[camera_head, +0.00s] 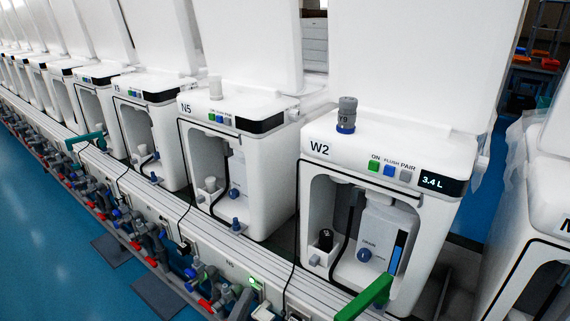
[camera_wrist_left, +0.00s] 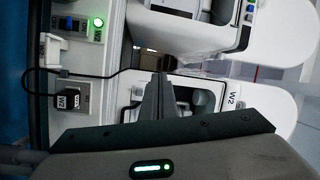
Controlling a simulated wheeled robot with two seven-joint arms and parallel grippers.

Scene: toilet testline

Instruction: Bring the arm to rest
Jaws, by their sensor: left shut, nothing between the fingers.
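My left gripper (camera_wrist_left: 160,92) shows in the left wrist view with its two dark fingers together and nothing between them. It is in front of the toilet test unit W2 (camera_wrist_left: 235,100), and its fingers overlap the unit's front in that view. I cannot make out the left gripper clearly in the head view. My right gripper is not in view.
Unit N5 (camera_head: 210,115) stands left of W2, in a long row of similar units. A green lever (camera_head: 368,298) sticks out below W2's front. Pipes and valves (camera_head: 150,235) run along the rail's lower front. The blue floor (camera_head: 45,235) at the left is mostly open.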

